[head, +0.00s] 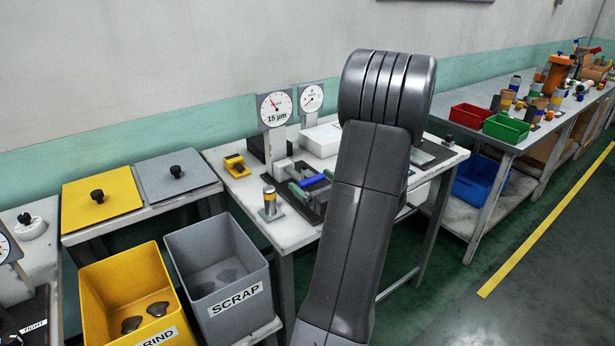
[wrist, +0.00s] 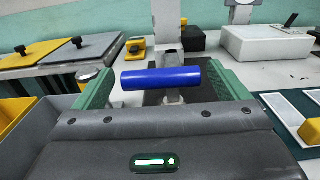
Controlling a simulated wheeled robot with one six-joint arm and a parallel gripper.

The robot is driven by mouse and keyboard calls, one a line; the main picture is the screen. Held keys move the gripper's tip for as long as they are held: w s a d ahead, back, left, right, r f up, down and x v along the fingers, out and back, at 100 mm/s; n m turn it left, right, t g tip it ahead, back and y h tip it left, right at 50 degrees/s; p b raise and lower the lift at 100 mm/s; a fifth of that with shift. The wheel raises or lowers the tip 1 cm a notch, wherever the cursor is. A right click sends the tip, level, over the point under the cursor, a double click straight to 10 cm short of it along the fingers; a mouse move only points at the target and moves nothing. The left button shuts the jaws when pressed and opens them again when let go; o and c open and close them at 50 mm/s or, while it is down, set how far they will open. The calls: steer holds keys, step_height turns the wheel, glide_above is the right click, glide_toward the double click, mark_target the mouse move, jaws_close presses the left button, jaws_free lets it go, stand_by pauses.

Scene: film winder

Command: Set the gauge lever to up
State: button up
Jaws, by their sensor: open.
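The gauge lever has a blue bar handle (wrist: 161,78) lying crosswise on a short grey stem. The bar also shows in the head view (head: 312,181), in front of the gauge post. The gauge (head: 276,107) has a white dial marked 15 µm with a red needle. My gripper (wrist: 163,72) is open, with one green-padded finger beyond each end of the bar. A gap seems to show at each end, and I cannot tell whether anything touches. The lower part of the lever is mostly hidden by my gripper body.
A second dial (head: 311,98) and a white box (head: 322,139) stand behind. A yellow block (head: 236,166) and a banded post (head: 270,204) sit at the left of the bench. Yellow (head: 126,290) and grey SCRAP (head: 218,275) bins stand left. My arm hides the bench's right middle.

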steer(key=shift+x, duration=1.6)
steer(key=c, duration=1.4)
steer(key=shift+p, duration=0.3)
